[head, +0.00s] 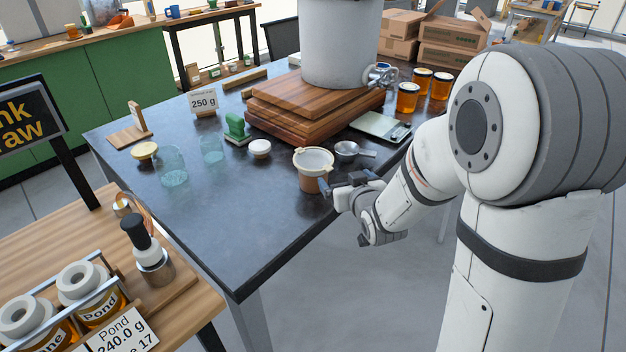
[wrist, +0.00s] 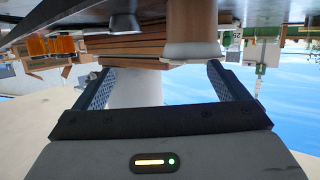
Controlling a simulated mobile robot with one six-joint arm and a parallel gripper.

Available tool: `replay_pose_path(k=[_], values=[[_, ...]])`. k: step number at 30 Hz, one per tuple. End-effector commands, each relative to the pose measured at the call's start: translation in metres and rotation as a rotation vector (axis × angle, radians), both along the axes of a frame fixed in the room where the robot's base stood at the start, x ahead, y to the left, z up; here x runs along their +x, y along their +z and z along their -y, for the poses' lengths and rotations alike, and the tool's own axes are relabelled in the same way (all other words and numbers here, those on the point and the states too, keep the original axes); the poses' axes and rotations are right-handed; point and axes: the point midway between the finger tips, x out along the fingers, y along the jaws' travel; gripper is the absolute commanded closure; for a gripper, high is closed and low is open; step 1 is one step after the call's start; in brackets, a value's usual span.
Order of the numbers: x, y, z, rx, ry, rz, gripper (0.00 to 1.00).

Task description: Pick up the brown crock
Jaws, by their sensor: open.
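The brown crock (head: 310,184) stands upright near the right edge of the dark table, with a wide cream top. My gripper (head: 336,193) is just to its right, low, at the table's edge. The wrist view looks upside down, with the tabletop at its top. There the crock (wrist: 191,22) shows ahead of my open gripper (wrist: 158,72), nearer the right finger, its cream rim level with the fingertips. Nothing is held between the fingers. Whether a finger touches the crock I cannot tell.
A metal ladle-like cup (head: 347,149) sits close behind the crock. A white-lidded jar (head: 260,148) and clear glasses (head: 171,166) stand to the left. Stacked wooden boards (head: 290,125) carry a big grey tank (head: 338,45). The table's front is clear.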

Motion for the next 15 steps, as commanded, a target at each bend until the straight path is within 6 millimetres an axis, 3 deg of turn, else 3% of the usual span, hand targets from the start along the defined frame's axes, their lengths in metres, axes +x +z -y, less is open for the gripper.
replay_pose_path(k=[1, 3, 11, 15], values=[[0.005, -0.025, -0.011, 0.022, 0.027, 0.047, 0.06], [0.009, -0.034, -0.023, 0.055, 0.056, 0.118, 0.06], [0.012, -0.047, -0.045, 0.128, 0.115, 0.258, 0.06], [0.023, -0.046, -0.052, 0.134, 0.119, 0.271, 0.06]])
